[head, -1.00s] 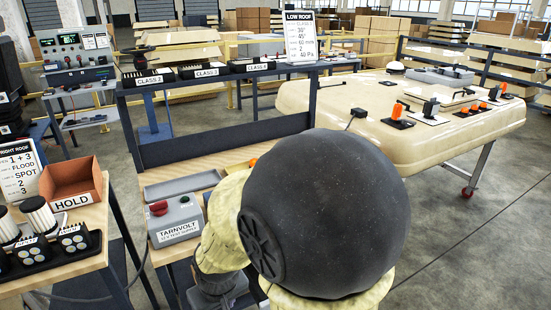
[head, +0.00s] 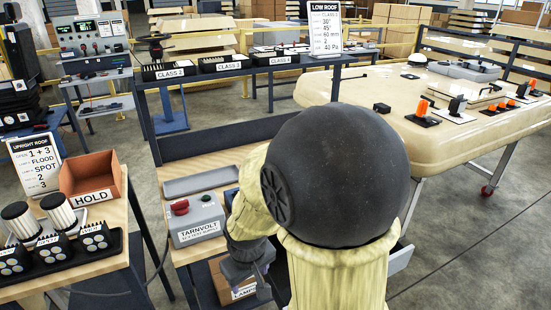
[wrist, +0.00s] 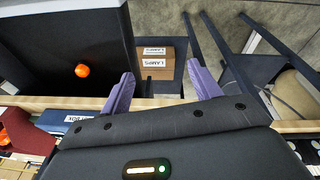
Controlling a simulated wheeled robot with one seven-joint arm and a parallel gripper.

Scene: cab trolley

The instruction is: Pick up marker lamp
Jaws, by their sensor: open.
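An orange, rounded lamp (wrist: 84,70) lies on a dark surface (wrist: 50,40) with a pale far rim, at the upper left of the wrist view; I cannot tell whether this is a drawer or a tray. My gripper (wrist: 163,80) is open and empty, its purple fingers apart, to the right of the lamp and not touching it. In the head view my gripper (head: 258,275) hangs low at the bench front, partly hidden by my arm. Other orange lamps (head: 422,108) stand on the cream roof (head: 450,145).
A cardboard box labelled LAMPS (wrist: 155,65) sits on a lower shelf beneath my fingers. The TARNVOLT unit (head: 195,220) and a grey tray (head: 200,180) stand on the bench. A HOLD bin (head: 92,185) and lamp holders (head: 55,250) occupy the left table.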

